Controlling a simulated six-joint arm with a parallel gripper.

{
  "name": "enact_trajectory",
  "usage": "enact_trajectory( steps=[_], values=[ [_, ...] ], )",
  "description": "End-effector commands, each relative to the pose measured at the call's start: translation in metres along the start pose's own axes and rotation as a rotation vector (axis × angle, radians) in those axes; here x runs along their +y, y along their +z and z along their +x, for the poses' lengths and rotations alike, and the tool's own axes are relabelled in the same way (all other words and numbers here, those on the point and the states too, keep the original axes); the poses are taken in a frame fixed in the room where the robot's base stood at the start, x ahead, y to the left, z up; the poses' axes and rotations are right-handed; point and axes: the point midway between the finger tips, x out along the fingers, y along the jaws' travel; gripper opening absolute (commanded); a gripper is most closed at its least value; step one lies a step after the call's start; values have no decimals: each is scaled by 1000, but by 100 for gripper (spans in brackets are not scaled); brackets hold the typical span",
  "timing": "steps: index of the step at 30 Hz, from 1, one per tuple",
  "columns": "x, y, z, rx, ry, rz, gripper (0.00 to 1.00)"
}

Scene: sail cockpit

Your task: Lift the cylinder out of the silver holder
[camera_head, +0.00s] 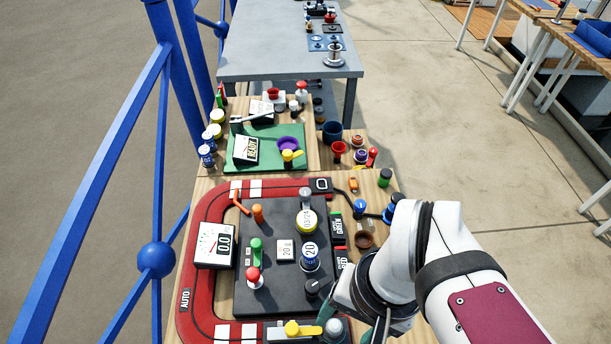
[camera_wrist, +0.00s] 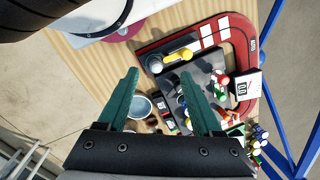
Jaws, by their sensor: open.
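A blue cylinder (camera_head: 309,250) with a white label reading 20 stands upright on the dark panel (camera_head: 268,297) in the head view. A silver ring-like base shows around its foot; I cannot tell for certain that this is the silver holder. Another silver fitting (camera_head: 305,197) stands behind a yellow-topped piece. My gripper (camera_wrist: 159,80) is open, its two teal fingers spread with nothing held between them. In the head view it is at the lower right of the panel, partly hidden by my wrist. The cylinder is hard to make out in the wrist view.
A yellow lever (camera_head: 302,329) is near my gripper. A brown bowl (camera_head: 364,240) is to the right. Blue railings (camera_head: 155,256) border the left.

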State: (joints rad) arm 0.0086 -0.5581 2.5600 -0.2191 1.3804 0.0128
Motion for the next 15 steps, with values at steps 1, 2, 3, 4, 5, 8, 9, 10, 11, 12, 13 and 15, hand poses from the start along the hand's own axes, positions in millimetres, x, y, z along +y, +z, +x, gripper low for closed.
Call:
enact_trajectory(
  steps=[1, 2, 3, 4, 5, 8, 9, 10, 11, 12, 13, 15],
  values=[
    [0, 0, 0, 0, 0, 0, 67],
    [0, 0, 0, 0, 0, 0, 67],
    [0, 0, 0, 0, 0, 0, 67],
    [0, 0, 0, 0, 0, 0, 67],
    [0, 0, 0, -1, 0, 0, 67],
    [-1, -2, 2, -57, -1, 44, 67],
    [-1, -5, 5, -114, -5, 87, 67],
    [-2, -8, 7, -171, -14, 131, 67],
    [-3, -13, 10, -236, -29, 182, 67],
    [-5, -21, 15, -333, -63, 261, 67],
    [-6, -28, 19, -408, -97, 324, 67],
    [-6, -48, 30, -575, -206, 473, 67]
  ],
)
